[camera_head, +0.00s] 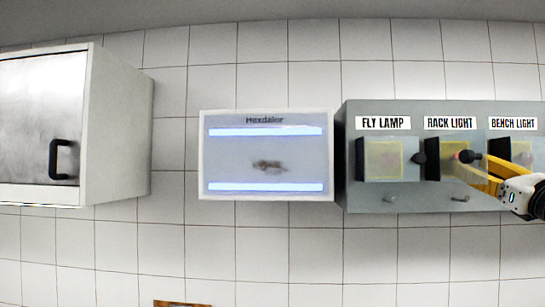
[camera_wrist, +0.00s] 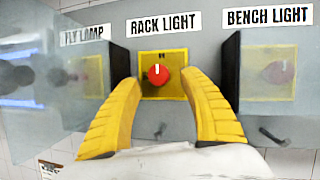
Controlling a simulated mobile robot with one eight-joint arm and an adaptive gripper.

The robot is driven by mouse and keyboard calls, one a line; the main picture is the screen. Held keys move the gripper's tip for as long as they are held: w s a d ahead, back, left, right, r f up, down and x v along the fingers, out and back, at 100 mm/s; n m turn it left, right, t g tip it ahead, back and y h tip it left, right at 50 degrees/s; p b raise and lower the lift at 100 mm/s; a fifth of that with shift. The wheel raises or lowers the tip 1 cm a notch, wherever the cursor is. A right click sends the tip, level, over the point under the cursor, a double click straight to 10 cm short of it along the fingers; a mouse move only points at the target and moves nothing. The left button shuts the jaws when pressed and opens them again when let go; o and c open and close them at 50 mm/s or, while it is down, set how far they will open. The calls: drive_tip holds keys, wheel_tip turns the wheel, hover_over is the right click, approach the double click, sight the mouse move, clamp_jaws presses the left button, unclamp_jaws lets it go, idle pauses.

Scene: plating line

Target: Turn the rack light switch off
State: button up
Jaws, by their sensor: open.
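The rack light switch is a red round knob (camera_wrist: 158,75) with a white mark pointing up, on a yellow plate (camera_wrist: 178,58) under the RACK LIGHT label (camera_wrist: 165,22). No cover shows in front of the knob in the wrist view. The head view shows the RACK LIGHT label (camera_head: 450,123), with the switch area partly hidden by my gripper. My gripper (camera_wrist: 160,95) is open and empty, its yellow fingers on either side of and below the knob. I cannot tell whether a fingertip touches the panel. In the head view my gripper (camera_head: 477,172) reaches in from the right.
A clear cover (camera_wrist: 265,75) stands over the bench light switch, right of my fingers. Another clear cover (camera_head: 383,158) is at the fly lamp. Small metal toggles (camera_head: 390,199) stick out below. A lit Hexdalor fly trap (camera_head: 267,155) and a wall cabinet (camera_head: 112,125) are farther left.

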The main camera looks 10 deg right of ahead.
drive_tip(key=shift+p+x, duration=0.45)
drive_tip(key=shift+x, duration=1.6)
drive_tip(key=shift+a, duration=0.1)
clamp_jaws()
